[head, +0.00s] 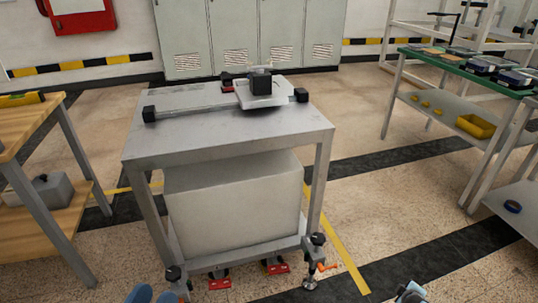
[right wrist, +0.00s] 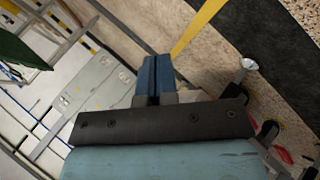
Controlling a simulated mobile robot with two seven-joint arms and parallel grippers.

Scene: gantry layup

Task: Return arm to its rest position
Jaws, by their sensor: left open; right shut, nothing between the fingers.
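My left gripper (head: 154,295) shows at the bottom edge of the head view. The rest of the left arm is out of the picture. My right gripper (right wrist: 152,80) shows in the right wrist view. Its blue fingers are together and empty, clear of any object. A small part of my right arm (head: 411,292) shows at the bottom right of the head view.
A grey metal table (head: 215,147) with a gantry device (head: 262,90) on top stands ahead; a large pale box (head: 233,207) fills its underside. A wooden bench (head: 65,105) stands left, a green-topped bench (head: 455,66) right. Floor between the table and right bench is clear.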

